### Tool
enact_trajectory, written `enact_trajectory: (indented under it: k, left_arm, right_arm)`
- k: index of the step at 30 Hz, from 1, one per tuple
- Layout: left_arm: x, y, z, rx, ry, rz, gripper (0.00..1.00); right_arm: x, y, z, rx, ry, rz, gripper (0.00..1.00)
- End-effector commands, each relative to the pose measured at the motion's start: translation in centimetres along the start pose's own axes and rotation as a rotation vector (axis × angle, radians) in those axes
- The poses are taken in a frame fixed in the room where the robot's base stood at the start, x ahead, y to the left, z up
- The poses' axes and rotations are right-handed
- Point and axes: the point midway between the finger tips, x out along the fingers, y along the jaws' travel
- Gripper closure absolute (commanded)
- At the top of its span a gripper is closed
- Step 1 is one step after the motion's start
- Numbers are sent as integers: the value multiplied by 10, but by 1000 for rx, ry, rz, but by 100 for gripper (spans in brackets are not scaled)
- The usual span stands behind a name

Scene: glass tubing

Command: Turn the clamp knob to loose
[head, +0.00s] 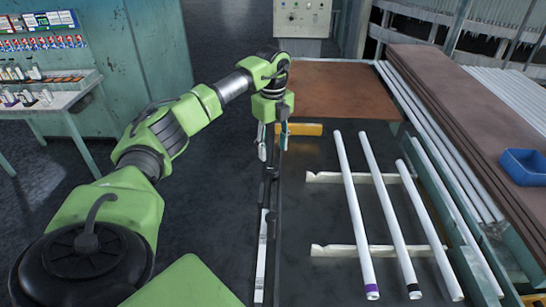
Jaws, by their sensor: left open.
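My left gripper (273,148) points down over the left edge of the dark work table, at the far end of a long black rail (274,190). Its two fingers are apart, one on each side of the rail as seen from here. I cannot make out the clamp knob; it may be hidden by the gripper or too small to tell. A yellow bar (306,129) lies just right of the fingers. Whether the fingers touch anything is not clear. My right gripper is not in view.
White tubes (356,215) lie across two pale notched supports (335,250) on the table. A blue bin (524,166) sits on brown boards at right. A grey control box (303,17) stands at the back. The floor left of the table is open.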

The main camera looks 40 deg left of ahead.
Motion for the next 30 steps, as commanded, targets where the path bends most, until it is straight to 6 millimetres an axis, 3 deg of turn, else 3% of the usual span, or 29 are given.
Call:
enact_trajectory:
  k: [3,9,27,30]
  left_arm:
    - [-22,0,0,0,0,-3,55]
    - [-40,0,0,-1,0,-1,55]
    - [-42,0,0,-1,0,0,55]
    - [-49,0,0,-1,0,0,55]
  right_arm:
    - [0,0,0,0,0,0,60]
    - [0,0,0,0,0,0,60]
    - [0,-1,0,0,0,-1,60]
    - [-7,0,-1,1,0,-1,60]
